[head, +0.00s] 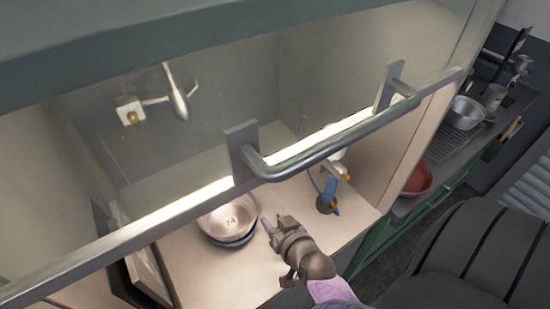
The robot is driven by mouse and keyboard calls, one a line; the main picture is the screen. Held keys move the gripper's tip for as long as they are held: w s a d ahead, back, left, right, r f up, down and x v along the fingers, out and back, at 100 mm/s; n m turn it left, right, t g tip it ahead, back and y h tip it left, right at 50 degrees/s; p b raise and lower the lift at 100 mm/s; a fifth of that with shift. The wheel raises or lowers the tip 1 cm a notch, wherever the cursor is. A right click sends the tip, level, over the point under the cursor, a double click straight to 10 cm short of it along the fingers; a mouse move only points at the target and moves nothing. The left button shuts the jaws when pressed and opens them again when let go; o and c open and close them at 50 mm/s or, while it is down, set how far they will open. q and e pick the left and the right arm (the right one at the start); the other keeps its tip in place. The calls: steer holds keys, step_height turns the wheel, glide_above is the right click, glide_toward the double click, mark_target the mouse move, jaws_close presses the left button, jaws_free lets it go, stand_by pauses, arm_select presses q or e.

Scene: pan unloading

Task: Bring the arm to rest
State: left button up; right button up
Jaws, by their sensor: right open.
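My right gripper (271,225) is open and reaches in from the lower right, below the sash handle. Nothing shows between its fingers. A round metal pan (228,220) marked 74 sits on the pale work surface just left of the gripper. A darker round rim (236,242) shows beneath the pan, so it seems stacked on another one. The gripper looks close to the pan's right side but apart from it. My left gripper is not in view.
A glass-fronted hood with a grey bar handle (330,143) spans the view above the gripper. A blue and orange tap-like fitting (328,190) stands right of the gripper. A red bowl (418,180) and a metal pot (467,112) are on the counter at right. Pale surface (215,280) in front is clear.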

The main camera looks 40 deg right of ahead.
stand_by(0.4)
steer(key=s+a+r+n+g+y, duration=0.1)
steer(key=s+a+r+n+g, duration=0.25)
steer(key=s+g, duration=0.2)
steer(key=s+a+r+n+g+y, duration=0.1)
steer(key=s+a+r+n+g, duration=0.1)
steer(key=s+a+n+g, duration=0.3)
steer(key=s+d+f+m+b, duration=0.15)
steer(key=f+b, duration=0.45)
steer(key=f, duration=0.8)
steer(key=s+f+b, duration=0.2)
steer(key=f+b, duration=0.3)
steer(key=f, duration=0.9)
steer(key=s+d+f+g+b, duration=0.1)
steer(key=s+f+b, duration=0.4)
steer(key=f, duration=0.6)
steer(key=s+d+f+g+b, duration=0.1)
steer(key=s+f+b, duration=0.4)
steer(key=s+f, duration=0.4)
step_height(320, 180, down, 2)
steer(key=shift+s+d+f, duration=0.2)
steer(key=shift+s+d, duration=0.15)
steer(key=shift+s, duration=0.05)
